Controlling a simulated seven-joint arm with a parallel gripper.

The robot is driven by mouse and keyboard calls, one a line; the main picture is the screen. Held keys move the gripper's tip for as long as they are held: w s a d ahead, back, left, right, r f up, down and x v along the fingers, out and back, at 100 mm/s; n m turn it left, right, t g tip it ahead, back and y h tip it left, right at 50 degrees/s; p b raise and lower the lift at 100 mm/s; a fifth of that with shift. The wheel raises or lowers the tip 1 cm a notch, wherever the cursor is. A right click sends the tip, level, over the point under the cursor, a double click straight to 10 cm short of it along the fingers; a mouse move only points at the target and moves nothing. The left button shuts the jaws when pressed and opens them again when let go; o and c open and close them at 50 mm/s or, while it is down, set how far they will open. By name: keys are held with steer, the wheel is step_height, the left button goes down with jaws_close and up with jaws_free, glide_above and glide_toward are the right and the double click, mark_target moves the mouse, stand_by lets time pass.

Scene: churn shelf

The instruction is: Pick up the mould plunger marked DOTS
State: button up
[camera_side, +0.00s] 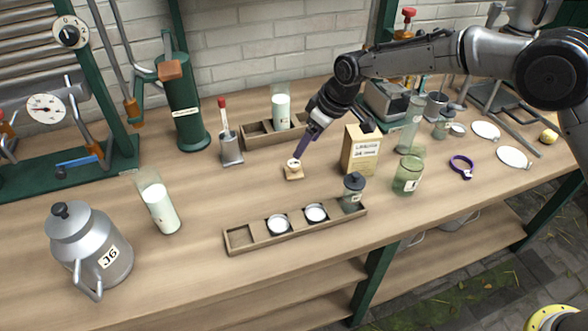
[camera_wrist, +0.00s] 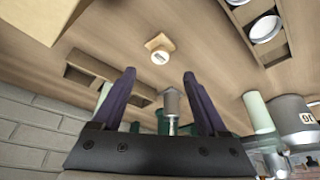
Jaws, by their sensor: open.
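A small wooden block with a round white top (camera_side: 293,170) stands on the bench, left of the cardboard box. It is the likely mould plunger, but its mark is too small to read. In the wrist view the same block (camera_wrist: 158,48) lies just beyond the fingertips, roughly centred between them, with a dark mark on its white face. My gripper (camera_side: 297,155) has purple fingers and points down just above it in the side view. In the wrist view my gripper (camera_wrist: 159,74) is open with nothing held. I cannot tell whether a fingertip touches the block.
A wooden rack (camera_side: 297,229) with white-filled cups and a lidded jar stands in front. A second rack (camera_side: 258,134) holding a milk glass is behind. The cardboard box (camera_side: 361,151) stands close on the right. Bench between is clear.

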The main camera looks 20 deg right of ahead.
mark_target(294, 163)
steer(key=x, duration=0.8)
steer(key=shift+w+a+f, duration=0.15)
steer(key=shift+f, duration=0.05)
jaws_close()
